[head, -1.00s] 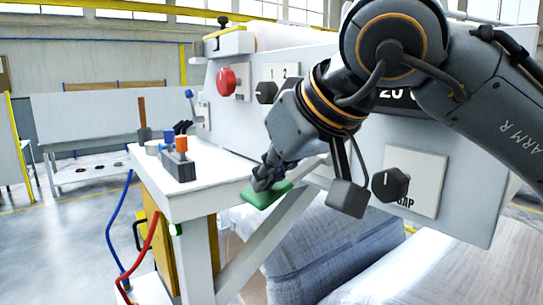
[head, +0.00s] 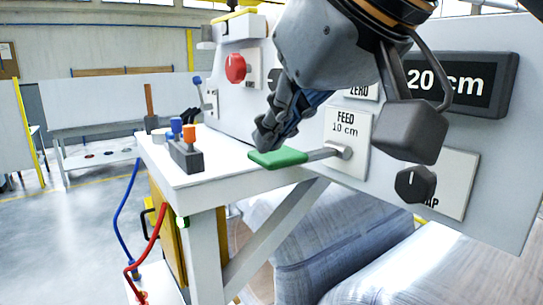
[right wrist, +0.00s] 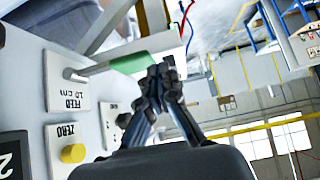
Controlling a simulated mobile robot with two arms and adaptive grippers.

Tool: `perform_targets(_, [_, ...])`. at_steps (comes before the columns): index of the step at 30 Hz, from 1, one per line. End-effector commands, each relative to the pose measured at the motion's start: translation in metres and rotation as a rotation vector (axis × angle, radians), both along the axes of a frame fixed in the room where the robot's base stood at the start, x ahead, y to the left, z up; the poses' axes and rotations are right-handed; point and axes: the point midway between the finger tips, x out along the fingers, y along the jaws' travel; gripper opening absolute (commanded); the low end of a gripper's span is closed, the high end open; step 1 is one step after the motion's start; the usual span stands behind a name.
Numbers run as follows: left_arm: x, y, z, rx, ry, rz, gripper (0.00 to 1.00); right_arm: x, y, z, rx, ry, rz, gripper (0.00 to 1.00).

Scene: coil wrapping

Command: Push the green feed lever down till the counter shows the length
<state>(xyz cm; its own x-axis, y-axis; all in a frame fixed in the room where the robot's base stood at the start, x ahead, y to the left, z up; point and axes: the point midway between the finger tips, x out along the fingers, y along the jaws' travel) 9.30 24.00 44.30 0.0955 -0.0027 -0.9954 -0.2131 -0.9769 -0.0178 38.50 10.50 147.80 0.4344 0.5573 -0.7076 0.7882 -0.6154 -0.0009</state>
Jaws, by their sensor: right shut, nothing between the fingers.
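The green feed lever (head: 278,158) sticks out from the machine panel on a grey rod, about level, beside a plate (head: 347,131) reading FEED 10 cm. The counter (head: 461,84) reads 20 cm. My right gripper (head: 265,141) is shut and empty, with its fingertips just above the outer end of the green handle; I cannot tell if they touch. In the right wrist view the fingertips (right wrist: 163,75) are beside the end of the green handle (right wrist: 133,62). My left gripper is not in view.
A white side table (head: 205,180) with a block (head: 186,158) bearing orange and blue knobs stands left of the lever. A red button (head: 235,68) and a black GAP knob (head: 416,184) are on the panel. Grey wrapped material (head: 345,235) lies below.

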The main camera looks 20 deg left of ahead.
Motion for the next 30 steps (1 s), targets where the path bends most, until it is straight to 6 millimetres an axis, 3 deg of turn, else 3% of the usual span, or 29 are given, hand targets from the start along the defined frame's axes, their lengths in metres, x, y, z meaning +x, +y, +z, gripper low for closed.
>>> perform_targets(9, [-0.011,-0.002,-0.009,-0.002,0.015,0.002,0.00,-0.028,-0.017,0.029,0.002,-0.002,-0.002,0.00])
perform_targets(30, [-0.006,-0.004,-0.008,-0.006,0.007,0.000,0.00,-0.030,-0.018,0.032,0.003,-0.002,-0.001,0.00])
